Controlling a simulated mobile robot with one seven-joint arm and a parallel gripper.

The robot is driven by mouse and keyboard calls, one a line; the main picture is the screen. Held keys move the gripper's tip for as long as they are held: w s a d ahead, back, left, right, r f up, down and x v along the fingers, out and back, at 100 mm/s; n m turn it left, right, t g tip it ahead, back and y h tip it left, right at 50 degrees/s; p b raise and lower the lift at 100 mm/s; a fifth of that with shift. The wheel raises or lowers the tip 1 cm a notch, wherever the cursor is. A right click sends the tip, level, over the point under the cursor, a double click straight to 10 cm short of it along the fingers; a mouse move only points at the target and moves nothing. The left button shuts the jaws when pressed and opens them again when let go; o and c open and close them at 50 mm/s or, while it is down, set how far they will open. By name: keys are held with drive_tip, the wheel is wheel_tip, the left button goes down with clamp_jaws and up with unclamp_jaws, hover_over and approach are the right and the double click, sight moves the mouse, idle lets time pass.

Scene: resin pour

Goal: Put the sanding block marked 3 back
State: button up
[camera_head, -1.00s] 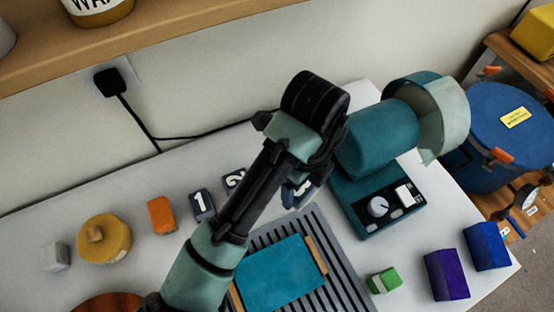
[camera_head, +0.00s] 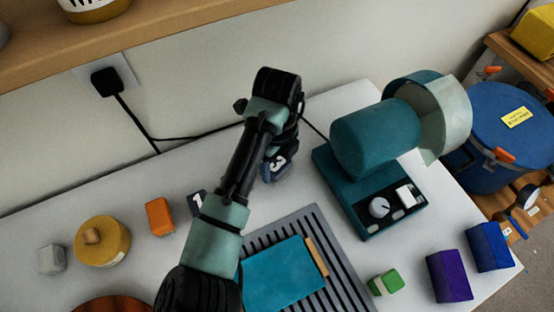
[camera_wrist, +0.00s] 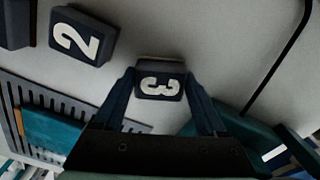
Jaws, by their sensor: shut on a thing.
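The sanding block marked 3 (camera_head: 277,166) is dark with a white number. It also shows between the fingers in the wrist view (camera_wrist: 160,82). My gripper (camera_wrist: 160,90) is shut on it, and its fingers press its two sides. I cannot tell whether the block touches the table or hangs just above it.
A slatted grey rack (camera_head: 340,265) with a teal board (camera_head: 283,275) lies in front. A teal machine (camera_head: 375,140) stands to the right of block 3. An orange block (camera_head: 160,217) and a yellow round pot (camera_head: 102,242) are at the left. A black cable runs along the wall.

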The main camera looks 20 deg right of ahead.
sight(277, 163)
drive_tip(key=shift+f, duration=0.15)
drive_tip(key=shift+f, duration=0.15)
drive_tip(key=o, duration=1.2)
drive_tip(key=shift+o, duration=0.2)
drive_tip(key=shift+r, duration=4.05)
